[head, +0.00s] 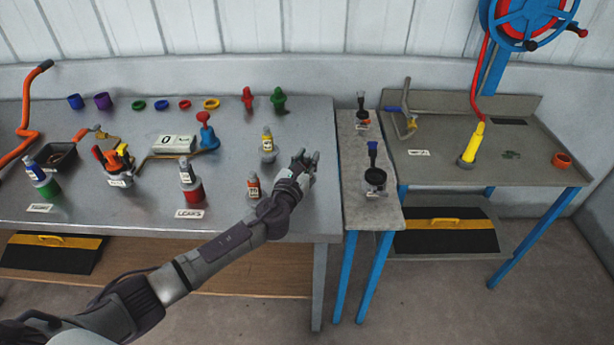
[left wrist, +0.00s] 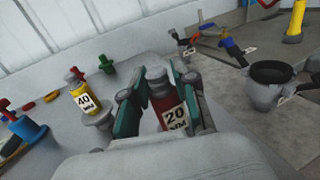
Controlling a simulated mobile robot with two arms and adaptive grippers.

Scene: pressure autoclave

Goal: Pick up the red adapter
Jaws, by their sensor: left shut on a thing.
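The red adapter (left wrist: 158,88), with a grey top and a white "20 MM" label, sits between the teal fingers of my left gripper in the left wrist view. The fingers are shut on it from both sides. In the head view my left gripper (head: 303,165) is over the right end of the large grey table, and the hand hides the adapter there. The adapter's lower end is hidden by the hand in the left wrist view. My right gripper is not in view.
A yellow "40 MM" adapter (head: 267,141) and an orange one (head: 254,186) stand near the hand on the large table (head: 110,200). A narrow grey stand (head: 358,160) with black-topped fixtures is to the right. Beyond it is a workbench (head: 425,175) with a yellow nozzle (head: 473,143).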

